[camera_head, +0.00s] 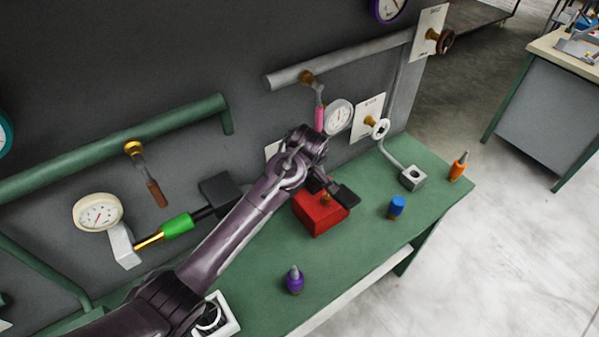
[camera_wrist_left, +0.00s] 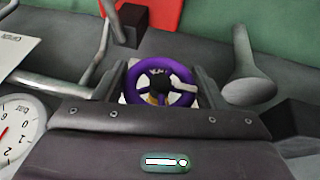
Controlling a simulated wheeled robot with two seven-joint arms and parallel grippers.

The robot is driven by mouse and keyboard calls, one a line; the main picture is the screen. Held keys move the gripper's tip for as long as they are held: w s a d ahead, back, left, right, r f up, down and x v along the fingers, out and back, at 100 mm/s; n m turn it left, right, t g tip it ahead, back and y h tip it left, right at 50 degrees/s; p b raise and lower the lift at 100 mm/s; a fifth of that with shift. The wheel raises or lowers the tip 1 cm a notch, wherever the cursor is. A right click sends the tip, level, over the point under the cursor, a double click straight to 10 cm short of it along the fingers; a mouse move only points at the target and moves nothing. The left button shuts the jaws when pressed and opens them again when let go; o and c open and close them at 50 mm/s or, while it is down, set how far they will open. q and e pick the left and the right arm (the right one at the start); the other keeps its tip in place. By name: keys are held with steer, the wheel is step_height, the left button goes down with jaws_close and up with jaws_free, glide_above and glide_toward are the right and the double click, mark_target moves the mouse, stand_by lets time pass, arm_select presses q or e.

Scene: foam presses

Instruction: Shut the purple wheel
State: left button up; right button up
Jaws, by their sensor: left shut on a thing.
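The purple wheel (camera_wrist_left: 160,83) has a dark hub and spokes, and a brass-coloured part shows behind its rim. It sits on a pale plate in the left wrist view. My left gripper (camera_wrist_left: 160,92) is shut on it, with one finger on each side of the rim. In the head view, my left arm reaches from the lower left to the grey panel and hides the wheel. How far the wheel is turned cannot be told. My right gripper is not in view.
A red box (camera_head: 320,212) stands on the green bench (camera_head: 355,255) beside my wrist. A gauge (camera_head: 339,117) and a pink lever (camera_head: 319,117) are close by. A white wheel (camera_head: 381,129) is to the right. Purple (camera_head: 295,282) and blue (camera_head: 397,207) bottles stand nearer the front.

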arm_select(q)
steer(key=shift+g+y, duration=0.4)
steer(key=shift+m+g+y, duration=0.4)
steer(key=shift+g+y, duration=0.3)
steer(key=shift+y, duration=0.4)
steer(key=shift+f+g+y+b, duration=0.1)
steer(key=shift+g+y+b, duration=0.4)
steer(key=shift+y+b, duration=0.25)
steer(key=shift+m+g+y+b, duration=0.3)
steer(key=shift+y+b, duration=0.15)
steer(key=shift+b, duration=0.15)
steer(key=o, duration=1)
